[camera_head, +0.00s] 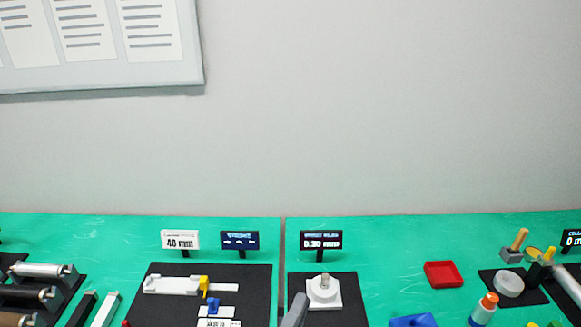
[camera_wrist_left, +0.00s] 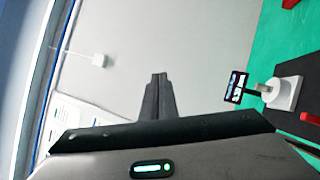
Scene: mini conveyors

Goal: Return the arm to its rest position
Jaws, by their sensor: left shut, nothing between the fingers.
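My left gripper (camera_head: 295,311) shows only as a grey tip at the bottom edge of the head view, in front of the black mat with the white round-based fixture (camera_head: 323,291). In the left wrist view its two dark fingers (camera_wrist_left: 158,82) are together with nothing between them, set against the pale wall. The fixture also shows in the left wrist view (camera_wrist_left: 285,94), to the right of the fingers and apart from them. My right gripper is in neither view.
The green table (camera_head: 385,260) carries small signs, a white slide with a yellow part (camera_head: 204,284), a red tray (camera_head: 443,274), a blue object (camera_head: 413,320) and an orange-topped cylinder (camera_head: 484,309). Rollers (camera_head: 40,270) lie at left. The space above the table is clear.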

